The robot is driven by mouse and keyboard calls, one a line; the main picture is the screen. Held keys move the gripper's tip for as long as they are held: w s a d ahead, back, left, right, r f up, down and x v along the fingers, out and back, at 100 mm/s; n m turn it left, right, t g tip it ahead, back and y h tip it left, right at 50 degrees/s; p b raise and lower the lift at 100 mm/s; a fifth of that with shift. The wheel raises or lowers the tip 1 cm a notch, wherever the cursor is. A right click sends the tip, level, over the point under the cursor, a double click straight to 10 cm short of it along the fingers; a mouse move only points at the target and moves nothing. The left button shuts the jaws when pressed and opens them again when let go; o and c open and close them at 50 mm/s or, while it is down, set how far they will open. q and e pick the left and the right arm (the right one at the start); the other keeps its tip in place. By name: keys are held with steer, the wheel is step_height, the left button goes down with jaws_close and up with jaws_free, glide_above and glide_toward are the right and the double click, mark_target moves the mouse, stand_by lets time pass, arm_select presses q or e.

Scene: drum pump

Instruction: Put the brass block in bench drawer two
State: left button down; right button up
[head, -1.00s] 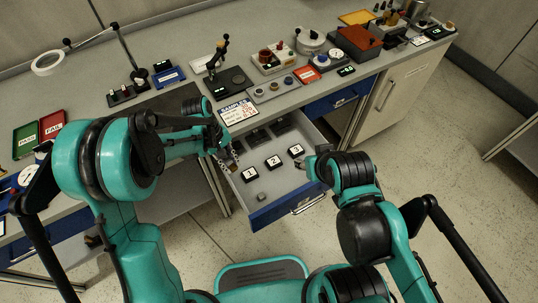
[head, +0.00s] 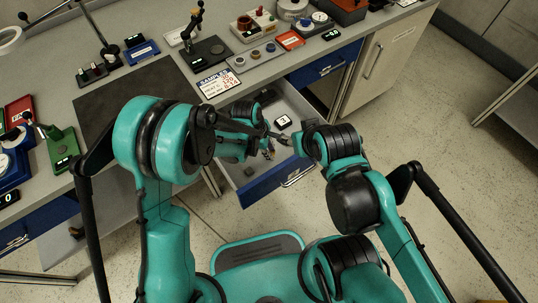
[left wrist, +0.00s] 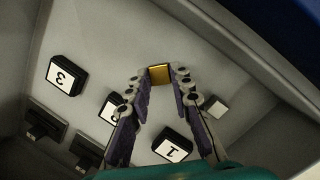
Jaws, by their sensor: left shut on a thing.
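The brass block (left wrist: 159,74) is held between the fingertips of my left gripper (left wrist: 161,80), above the floor of an open drawer. In the head view my left gripper (head: 268,150) is over that drawer, and its arm hides much of the inside. The drawer (head: 275,182) has a blue front and light grey walls. Numbered black blocks marked 1 (left wrist: 173,147), 2 (left wrist: 113,107) and 3 (left wrist: 66,75) lie in it; my left fingers partly cover block 2. My right gripper (head: 285,140) is by the drawer's right side, and its jaws are too small to read.
A small grey block (left wrist: 215,106) lies on the drawer floor, right of my fingers. Dark holders (left wrist: 47,122) stand at the drawer's side. The bench top behind holds a samples card (head: 218,83), a dark mat (head: 125,105) and several devices. Another blue drawer (head: 325,70) is closed.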

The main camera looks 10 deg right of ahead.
arm_select(q)
step_height(320, 180, down, 3)
steer(key=shift+f+b, duration=0.1)
steer(key=shift+b, duration=0.5)
steer(key=c, duration=1.3)
jaws_free()
steer(key=shift+c, duration=0.2)
